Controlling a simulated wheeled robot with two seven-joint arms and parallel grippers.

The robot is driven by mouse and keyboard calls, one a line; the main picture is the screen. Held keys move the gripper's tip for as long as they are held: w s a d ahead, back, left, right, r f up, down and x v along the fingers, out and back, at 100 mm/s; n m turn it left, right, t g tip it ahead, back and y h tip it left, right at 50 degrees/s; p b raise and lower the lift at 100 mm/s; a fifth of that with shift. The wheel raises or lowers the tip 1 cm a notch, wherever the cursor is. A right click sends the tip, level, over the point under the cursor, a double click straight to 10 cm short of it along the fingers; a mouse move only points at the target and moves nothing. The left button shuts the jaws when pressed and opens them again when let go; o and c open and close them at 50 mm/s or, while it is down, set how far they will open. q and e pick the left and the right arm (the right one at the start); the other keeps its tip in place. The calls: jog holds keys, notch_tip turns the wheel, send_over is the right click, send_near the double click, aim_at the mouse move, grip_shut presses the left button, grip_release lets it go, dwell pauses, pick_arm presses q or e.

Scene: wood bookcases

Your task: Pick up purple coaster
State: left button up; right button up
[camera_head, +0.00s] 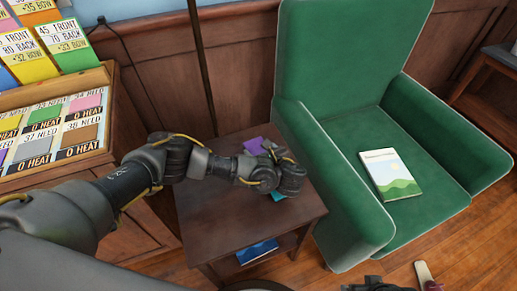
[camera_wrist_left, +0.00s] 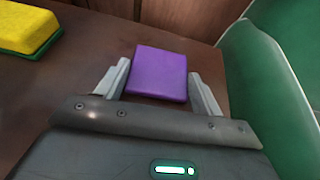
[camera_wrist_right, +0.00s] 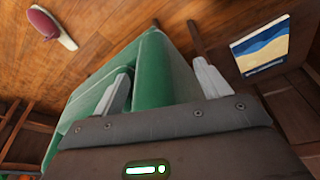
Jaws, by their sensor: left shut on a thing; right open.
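The purple coaster (camera_wrist_left: 158,72) is a flat square between the two fingers of my left gripper (camera_wrist_left: 160,85) in the left wrist view. The fingers sit at its left and right edges, and the gripper is shut on it. In the head view, part of the coaster (camera_head: 254,146) shows at the back of the dark wooden side table (camera_head: 222,215), partly hidden by my left gripper (camera_head: 272,152). I cannot tell whether it touches the table top. My right gripper (camera_wrist_right: 162,82) is open and empty, with its fingers apart, away from the table.
A yellow-and-green sponge-like block (camera_wrist_left: 25,28) lies on the table left of the coaster. A green armchair (camera_head: 340,60) stands close on the right, with a book (camera_head: 388,172) on its seat. A blue book (camera_head: 257,251) is on the table's lower shelf. A card display (camera_head: 60,125) stands left.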

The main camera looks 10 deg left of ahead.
aim_at(260, 152)
pick_arm(q)
jog(key=shift+r, duration=0.3)
notch_tip(260, 152, up, 7)
jog(key=shift+r+p, duration=0.1)
jog(key=shift+p, duration=1.15)
notch_tip(260, 152, up, 2)
jog(key=shift+r+p, duration=0.1)
jog(key=shift+p, duration=1)
pick_arm(e)
notch_tip(260, 152, down, 10)
jog(key=shift+s+g, duration=0.15)
jog(key=shift+g, duration=0.25)
jog(key=shift+a+f, duration=0.1)
jog(key=shift+f, duration=0.05)
